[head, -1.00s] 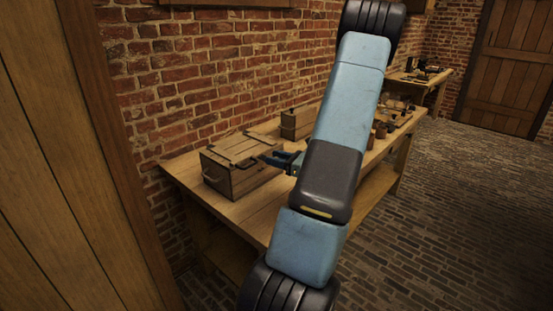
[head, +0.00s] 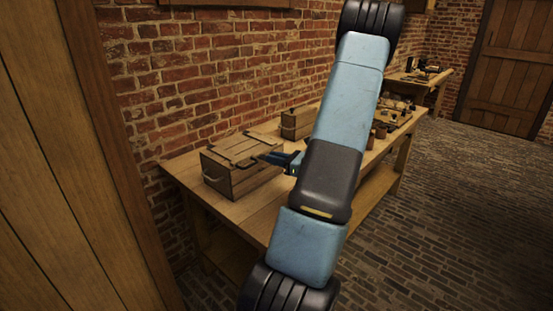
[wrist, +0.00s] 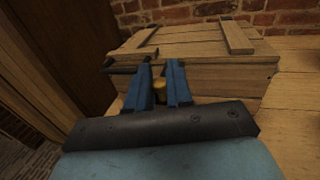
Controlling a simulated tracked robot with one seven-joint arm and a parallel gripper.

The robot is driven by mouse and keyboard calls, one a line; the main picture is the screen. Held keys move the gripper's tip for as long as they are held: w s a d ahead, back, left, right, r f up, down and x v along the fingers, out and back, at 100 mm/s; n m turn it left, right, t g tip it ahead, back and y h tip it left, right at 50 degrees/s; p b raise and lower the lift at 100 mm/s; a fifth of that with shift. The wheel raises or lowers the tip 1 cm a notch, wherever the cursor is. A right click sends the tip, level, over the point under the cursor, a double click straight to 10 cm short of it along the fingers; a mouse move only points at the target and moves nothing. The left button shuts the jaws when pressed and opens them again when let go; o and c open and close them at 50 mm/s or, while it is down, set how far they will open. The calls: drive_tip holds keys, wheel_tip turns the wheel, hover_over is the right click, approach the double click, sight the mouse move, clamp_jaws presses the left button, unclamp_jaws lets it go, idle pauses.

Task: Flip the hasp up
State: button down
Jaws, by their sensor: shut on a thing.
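A wooden crate (head: 238,172) with a slatted lid stands at the near end of the workbench. It also fills the upper part of the wrist view (wrist: 215,78). My gripper (wrist: 161,68) is at the crate's front, just below the lid edge, with its two blue fingers around a small brass-coloured piece of the hasp (wrist: 159,88). The fingers are shut on it; their tips and the rest of the hasp are hard to make out. In the head view my gripper (head: 268,158) reaches the crate's right side from behind my arm.
The workbench (head: 254,215) has bare wood before the crate. A smaller wooden box (head: 297,124) stands farther back, with several jars and small items (head: 385,122) beyond. A brick wall (head: 215,75) runs close behind. A dark bar (wrist: 120,69) sits left of my fingers.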

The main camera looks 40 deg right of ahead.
idle(0.3)
drive_tip(key=shift+w+r+m+g+h, duration=0.2)
drive_tip(key=shift+r+g, duration=0.2)
drive_tip(key=shift+g, duration=0.2)
drive_tip(key=shift+w+r+m+g+h, duration=0.1)
drive_tip(key=shift+r+g+h, duration=0.1)
drive_tip(key=shift+r+g, duration=0.3)
drive_tip(key=shift+f, duration=0.1)
drive_tip(key=c, duration=1.1)
unclamp_jaws()
drive_tip(key=shift+o, duration=0.2)
drive_tip(key=v, duration=1.3)
drive_tip(key=shift+s, duration=0.3)
